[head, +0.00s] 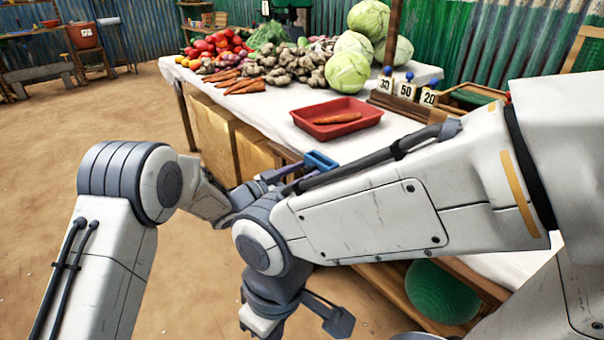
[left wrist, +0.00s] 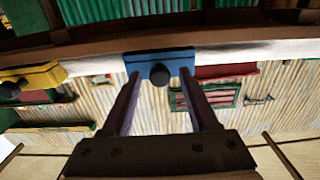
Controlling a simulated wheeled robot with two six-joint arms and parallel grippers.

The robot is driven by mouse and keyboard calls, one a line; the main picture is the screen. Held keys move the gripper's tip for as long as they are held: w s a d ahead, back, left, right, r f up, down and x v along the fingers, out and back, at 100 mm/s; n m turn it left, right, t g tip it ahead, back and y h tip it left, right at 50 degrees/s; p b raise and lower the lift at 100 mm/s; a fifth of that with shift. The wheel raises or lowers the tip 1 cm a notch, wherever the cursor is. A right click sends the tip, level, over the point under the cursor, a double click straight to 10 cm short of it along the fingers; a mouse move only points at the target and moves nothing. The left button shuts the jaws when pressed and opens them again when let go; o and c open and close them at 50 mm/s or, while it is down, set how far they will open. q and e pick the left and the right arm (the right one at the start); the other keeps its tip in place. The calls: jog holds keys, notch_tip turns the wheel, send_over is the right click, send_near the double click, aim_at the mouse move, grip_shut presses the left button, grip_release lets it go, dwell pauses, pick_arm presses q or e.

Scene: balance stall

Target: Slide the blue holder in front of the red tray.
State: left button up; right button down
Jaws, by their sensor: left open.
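The blue holder (head: 321,160) is at the front edge of the stall table, just in front of the red tray's near left side in the head view. The left wrist view shows this blue holder (left wrist: 178,67) with a dark round knob. My left gripper (head: 300,175) is open, with one finger on each side of the knob; I cannot tell whether they touch it. The red tray (head: 308,118) lies on the table with carrots in it. My right gripper (head: 296,322) hangs low in front of the table, partly cut off; its opening is unclear.
A yellow holder (left wrist: 42,76) with a dark knob is left of the blue one in the wrist view, and a red piece (left wrist: 225,71) is close on its right. Vegetables and number cards (head: 406,91) stand on the table (head: 270,110). A green round object (head: 440,293) is below.

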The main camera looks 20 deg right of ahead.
pick_arm(q)
grip_shut()
dwell(1.4)
